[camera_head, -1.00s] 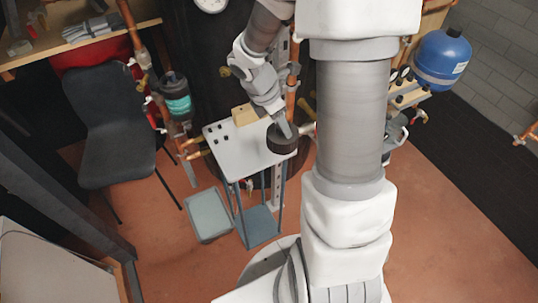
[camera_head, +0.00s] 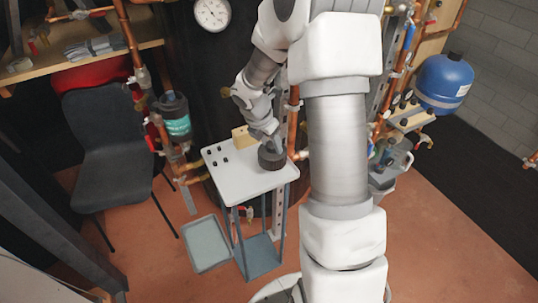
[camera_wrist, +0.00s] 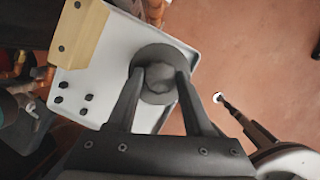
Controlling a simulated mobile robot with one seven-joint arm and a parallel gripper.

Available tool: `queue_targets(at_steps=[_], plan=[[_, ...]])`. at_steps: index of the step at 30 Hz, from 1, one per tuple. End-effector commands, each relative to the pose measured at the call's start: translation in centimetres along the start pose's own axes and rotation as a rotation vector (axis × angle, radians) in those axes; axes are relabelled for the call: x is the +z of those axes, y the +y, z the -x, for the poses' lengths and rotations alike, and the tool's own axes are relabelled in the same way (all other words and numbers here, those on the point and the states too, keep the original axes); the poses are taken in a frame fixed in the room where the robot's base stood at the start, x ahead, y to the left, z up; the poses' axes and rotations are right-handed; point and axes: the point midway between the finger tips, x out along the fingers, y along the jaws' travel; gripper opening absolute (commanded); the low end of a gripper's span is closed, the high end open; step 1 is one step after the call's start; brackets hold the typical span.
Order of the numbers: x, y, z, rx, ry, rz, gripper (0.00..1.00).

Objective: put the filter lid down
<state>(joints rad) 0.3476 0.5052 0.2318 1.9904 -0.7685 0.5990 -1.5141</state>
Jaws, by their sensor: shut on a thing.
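The filter lid is a dark grey round cap (camera_head: 272,158) with a raised knob. It is at the right part of the small white-topped table (camera_head: 240,186); I cannot tell whether it touches the top. In the wrist view the lid (camera_wrist: 150,54) lies over the white top (camera_wrist: 118,68), close to its edge. My gripper (camera_head: 267,140) comes down from above. In the wrist view its two fingers (camera_wrist: 160,76) are closed on either side of the lid's knob. The teal-banded filter housing (camera_head: 175,118) is on the pipes to the left.
A wooden block (camera_head: 241,137) stands at the table's back edge, with several small black knobs (camera_head: 221,153) on the left part. A grey tray (camera_head: 205,243) lies on the floor. A dark chair (camera_head: 105,150) is at left, and a blue tank (camera_head: 443,83) at right.

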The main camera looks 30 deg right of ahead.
Motion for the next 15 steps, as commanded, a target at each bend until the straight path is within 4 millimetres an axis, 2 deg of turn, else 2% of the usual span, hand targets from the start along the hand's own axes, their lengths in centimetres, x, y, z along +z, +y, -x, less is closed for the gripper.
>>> queue_targets(at_steps=[3, 8, 15], plan=[[0.1, 1.0, -0.7, -0.001, 0.0, 0.0, 0.0], [-0.1, 1.2, -1.6, -0.001, 0.0, 0.001, 0.0], [-1.2, 1.1, -4.7, -0.001, 0.0, 0.001, 0.0]])
